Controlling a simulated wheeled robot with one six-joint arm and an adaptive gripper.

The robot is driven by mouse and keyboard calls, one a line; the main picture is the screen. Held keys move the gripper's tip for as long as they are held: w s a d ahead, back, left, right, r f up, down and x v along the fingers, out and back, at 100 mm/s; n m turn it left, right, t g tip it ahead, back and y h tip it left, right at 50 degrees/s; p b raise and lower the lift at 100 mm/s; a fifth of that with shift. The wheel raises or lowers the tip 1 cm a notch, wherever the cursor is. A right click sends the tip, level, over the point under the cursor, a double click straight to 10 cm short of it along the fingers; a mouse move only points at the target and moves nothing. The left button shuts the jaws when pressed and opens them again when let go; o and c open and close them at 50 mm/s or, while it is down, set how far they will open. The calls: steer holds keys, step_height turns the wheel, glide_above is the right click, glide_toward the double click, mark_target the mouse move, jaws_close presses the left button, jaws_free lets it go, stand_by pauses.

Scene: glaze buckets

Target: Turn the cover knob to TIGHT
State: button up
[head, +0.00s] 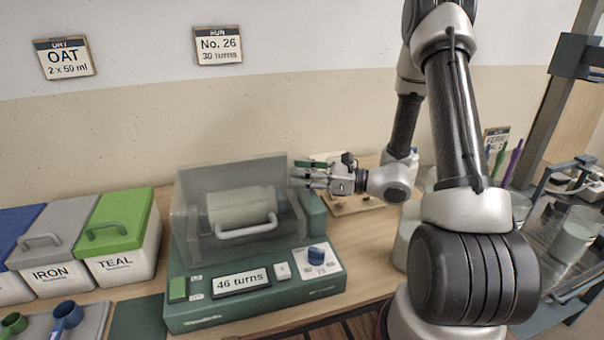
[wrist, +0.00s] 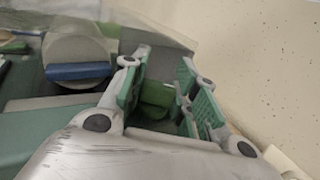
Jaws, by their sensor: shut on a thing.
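The green machine (head: 255,300) stands on the bench with its clear cover (head: 190,215) down over a pale jar (head: 240,205). My gripper (head: 300,174) is at the right end of the cover, reaching in from the right. In the wrist view its green-padded fingers (wrist: 165,62) are on either side of a green knob (wrist: 156,96), shut on it. The knob is partly hidden by the fingers, and no TIGHT mark can be read. The jar's round end with a blue bar (wrist: 80,72) shows left of the fingers.
The machine's front has a display (head: 241,281) reading "46 turns" and a blue dial (head: 317,253). Lidded buckets, TEAL (head: 125,262) and IRON (head: 50,272), stand at left. A wooden board (head: 350,203) lies behind my gripper, near the wall.

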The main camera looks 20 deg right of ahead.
steer(key=o, duration=1)
steer(key=shift+o, duration=0.2)
